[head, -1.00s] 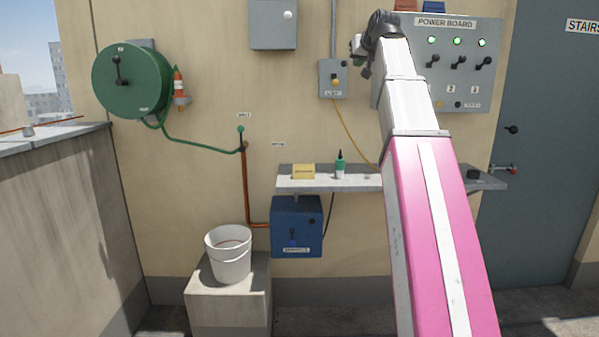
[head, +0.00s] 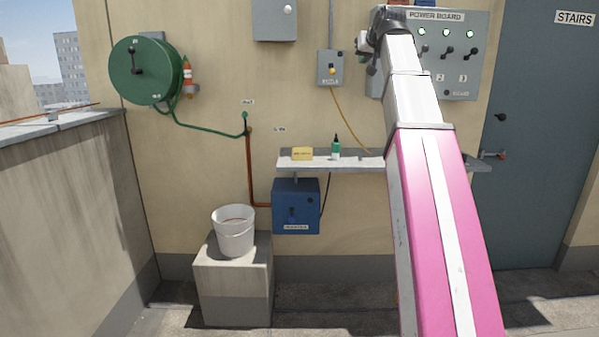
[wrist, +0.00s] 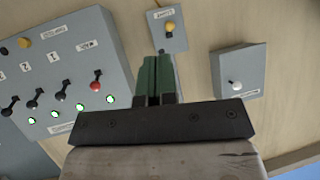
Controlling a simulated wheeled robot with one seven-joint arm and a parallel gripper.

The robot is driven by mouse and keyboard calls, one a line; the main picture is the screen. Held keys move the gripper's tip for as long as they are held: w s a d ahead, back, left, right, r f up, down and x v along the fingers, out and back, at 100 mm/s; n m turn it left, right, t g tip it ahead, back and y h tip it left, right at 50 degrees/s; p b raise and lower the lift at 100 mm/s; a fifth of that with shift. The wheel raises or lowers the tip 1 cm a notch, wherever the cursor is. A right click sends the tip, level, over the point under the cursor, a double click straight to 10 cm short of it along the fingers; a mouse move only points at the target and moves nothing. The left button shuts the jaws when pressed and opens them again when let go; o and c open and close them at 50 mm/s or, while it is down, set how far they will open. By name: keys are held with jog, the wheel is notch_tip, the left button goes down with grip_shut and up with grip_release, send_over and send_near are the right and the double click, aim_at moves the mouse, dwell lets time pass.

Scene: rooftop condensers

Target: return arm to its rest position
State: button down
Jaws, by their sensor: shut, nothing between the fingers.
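My arm reaches up from the lower right in the head view, and my gripper (head: 374,55) is at its top end, by the left edge of the power board (head: 440,50). In the wrist view my gripper (wrist: 157,80) shows its fingers together and empty. The power board (wrist: 62,75) is on the left there, with several switches and lit green lamps. The fingers appear apart from the board, though the exact gap cannot be told. My arm hides part of the shelf and the board's lower left in the head view.
A shelf (head: 345,165) holds a yellow block (head: 302,154) and a green bottle (head: 336,148). Below are a blue box (head: 296,207) and a white bucket (head: 233,232) on a concrete block (head: 235,283). A green hose reel (head: 140,70) hangs left. A door (head: 535,140) is right.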

notch_tip(320, 180, down, 43)
jog(key=a+m+g+h, duration=0.1)
jog(key=g, duration=0.5)
jog(key=s+f+g, duration=0.2)
jog(key=s+f, duration=0.5)
jog(key=f, duration=0.4)
jog(key=s+f+g+h, duration=0.1)
jog(key=s+f+g, duration=0.1)
jog(key=s+f, duration=0.6)
jog(key=s+f+g, duration=0.2)
jog(key=s+f, duration=0.5)
jog(key=f, duration=0.7)
jog(key=shift+s+a+f+h, duration=0.15)
jog(key=shift+s+a+h, duration=0.2)
jog(key=shift+a, duration=0.1)
jog(key=shift+d, duration=0.15)
